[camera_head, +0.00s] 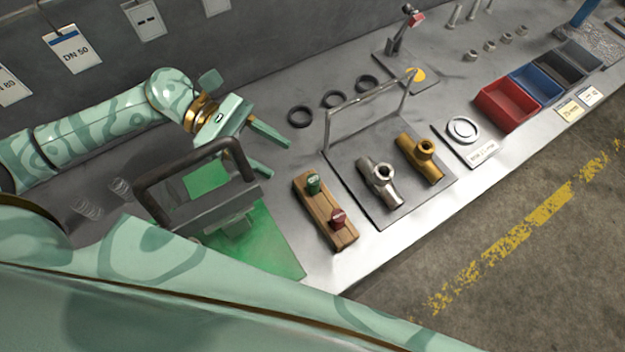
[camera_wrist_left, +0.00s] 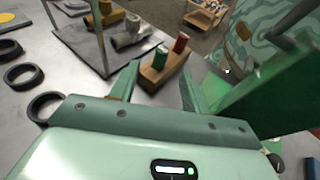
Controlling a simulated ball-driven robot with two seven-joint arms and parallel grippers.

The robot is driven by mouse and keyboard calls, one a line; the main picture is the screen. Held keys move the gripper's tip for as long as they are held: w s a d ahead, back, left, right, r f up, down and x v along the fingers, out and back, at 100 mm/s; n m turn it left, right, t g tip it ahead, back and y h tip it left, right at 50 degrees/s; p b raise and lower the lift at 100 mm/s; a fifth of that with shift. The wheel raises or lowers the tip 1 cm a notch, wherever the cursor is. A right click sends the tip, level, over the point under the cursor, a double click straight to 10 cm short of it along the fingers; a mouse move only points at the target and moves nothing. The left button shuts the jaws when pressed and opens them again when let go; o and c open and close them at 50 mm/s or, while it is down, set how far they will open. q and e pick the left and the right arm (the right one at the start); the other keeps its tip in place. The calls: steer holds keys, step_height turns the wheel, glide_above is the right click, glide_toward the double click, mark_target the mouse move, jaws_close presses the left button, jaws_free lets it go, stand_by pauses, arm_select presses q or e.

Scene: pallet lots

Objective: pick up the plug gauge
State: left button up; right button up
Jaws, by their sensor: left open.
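A wooden block (camera_head: 326,212) lies on the grey bench with a green knurled piece (camera_head: 314,184) and a dark red one (camera_head: 337,218) standing up from it; these look like the plug gauge. In the left wrist view the block (camera_wrist_left: 152,79), green piece (camera_wrist_left: 161,57) and red piece (camera_wrist_left: 181,42) lie ahead, past the fingertips. My left gripper (camera_head: 279,158) is open and empty, above the bench, up and to the left of the block in the head view. The left wrist view shows its two spread fingers (camera_wrist_left: 159,78). My right gripper is out of view.
Black rings (camera_head: 300,116) lie behind.

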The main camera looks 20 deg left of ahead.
mark_target(322, 192)
arm_select(q)
steer(key=x, duration=0.6)
steer(key=shift+w, duration=0.1)
steer(key=x, duration=0.5)
steer(key=shift+s+d+f, duration=0.1)
steer(key=shift+s, duration=0.1)
jaws_close()
